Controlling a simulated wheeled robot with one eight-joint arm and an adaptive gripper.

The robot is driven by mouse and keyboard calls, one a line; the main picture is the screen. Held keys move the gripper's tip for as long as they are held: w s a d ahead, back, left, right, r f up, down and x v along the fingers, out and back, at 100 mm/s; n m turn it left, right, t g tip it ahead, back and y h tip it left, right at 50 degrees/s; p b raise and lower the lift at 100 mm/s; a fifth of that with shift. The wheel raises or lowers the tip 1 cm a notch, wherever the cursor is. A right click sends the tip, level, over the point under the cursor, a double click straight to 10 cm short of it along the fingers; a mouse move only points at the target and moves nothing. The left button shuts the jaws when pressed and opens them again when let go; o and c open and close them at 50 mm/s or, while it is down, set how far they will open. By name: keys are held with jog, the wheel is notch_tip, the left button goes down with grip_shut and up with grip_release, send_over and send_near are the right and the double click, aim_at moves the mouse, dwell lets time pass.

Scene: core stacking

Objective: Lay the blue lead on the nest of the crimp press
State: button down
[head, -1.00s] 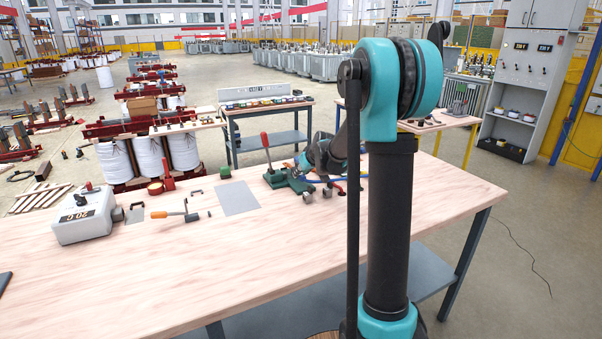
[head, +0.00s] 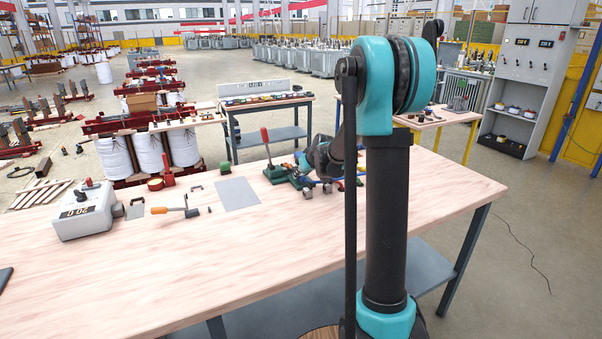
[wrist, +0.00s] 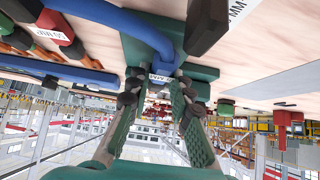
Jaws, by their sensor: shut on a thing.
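The crimp press (head: 276,175), green with an upright red lever, stands at the back of the wooden bench. My gripper (head: 318,189) is low over the bench at the press's right side. In the wrist view my gripper (wrist: 160,88) is shut, with its green fingers on either side of the labelled end of the blue lead (wrist: 120,20). The lead's thick blue body curves away to the upper left. Green press parts (wrist: 190,73) show right behind the held end. The nest is hidden, and I cannot tell whether the lead touches it.
Coloured small parts lie right of the press, including a red and black labelled piece (wrist: 58,28). Left of the press are a grey sheet (head: 237,194), an orange-handled tool (head: 175,209) and a grey box (head: 88,212).

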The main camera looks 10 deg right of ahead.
jog(key=shift+f, duration=0.4)
jog(key=c, duration=1.3)
grip_release()
jog(key=v, duration=1.2)
